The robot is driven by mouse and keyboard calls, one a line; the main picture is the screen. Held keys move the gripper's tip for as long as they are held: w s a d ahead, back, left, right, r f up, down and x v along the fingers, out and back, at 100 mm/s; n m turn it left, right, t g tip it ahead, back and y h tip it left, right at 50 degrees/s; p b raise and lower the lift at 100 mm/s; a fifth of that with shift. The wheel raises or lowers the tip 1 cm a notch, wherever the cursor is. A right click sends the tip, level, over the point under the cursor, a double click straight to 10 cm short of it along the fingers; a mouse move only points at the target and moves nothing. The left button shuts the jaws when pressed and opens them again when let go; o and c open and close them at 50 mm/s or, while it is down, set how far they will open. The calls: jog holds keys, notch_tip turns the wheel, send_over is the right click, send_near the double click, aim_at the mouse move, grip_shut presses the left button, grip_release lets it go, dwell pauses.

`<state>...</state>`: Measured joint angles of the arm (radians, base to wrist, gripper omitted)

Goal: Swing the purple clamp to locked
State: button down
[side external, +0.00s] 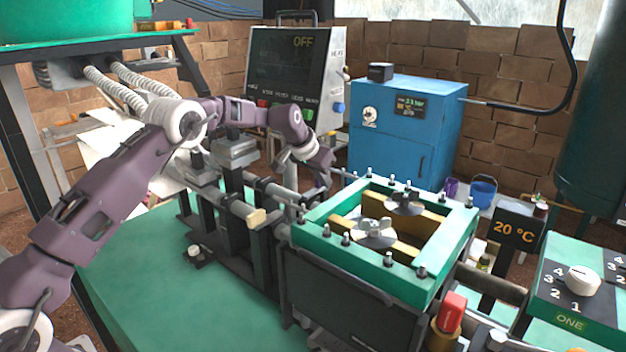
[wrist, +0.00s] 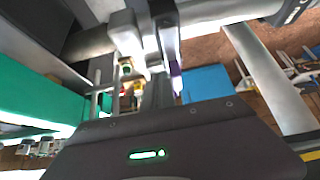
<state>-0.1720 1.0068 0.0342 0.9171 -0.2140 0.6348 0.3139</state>
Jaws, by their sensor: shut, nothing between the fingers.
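My gripper (side external: 318,182) hangs at the end of my arm, left of and above the green-framed box (side external: 455,245) in the side view. It is shut and empty. I cannot clearly make out the purple clamp in the side view; my arm is also a dull purple and hides part of that area. In the wrist view a small purple piece (wrist: 176,80) shows close to grey metal parts; I cannot tell whether it is the clamp. Whether the gripper touches anything, and the clamp's position, cannot be told.
A dark panel reading OFF (side external: 295,70) and a blue cabinet (side external: 405,135) stand behind. A blue bucket (side external: 483,190) is at the right, beside a small purple container (side external: 451,187). Metal rods run left of the box. The green tabletop (side external: 170,290) is clear in front.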

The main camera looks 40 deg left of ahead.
jog(key=shift+d, duration=0.2)
jog(key=v, duration=0.7)
dwell(0.4)
jog(key=s+d+r, duration=0.3)
jog(key=s+r, duration=0.2)
jog(key=s, duration=0.3)
jog(key=s+d+r, duration=0.2)
jog(key=s+r, duration=0.2)
jog(key=s, duration=0.4)
jog(key=s+d+r, duration=0.3)
jog(key=s+r, duration=0.2)
jog(key=s, duration=0.3)
jog(key=s+d+f, duration=0.1)
jog(key=s+f, duration=0.2)
jog(key=s, duration=0.9)
jog(key=s+f+g, duration=0.1)
jog(key=s+f, duration=0.3)
jog(key=s, duration=0.8)
jog(key=shift+s+d, duration=0.4)
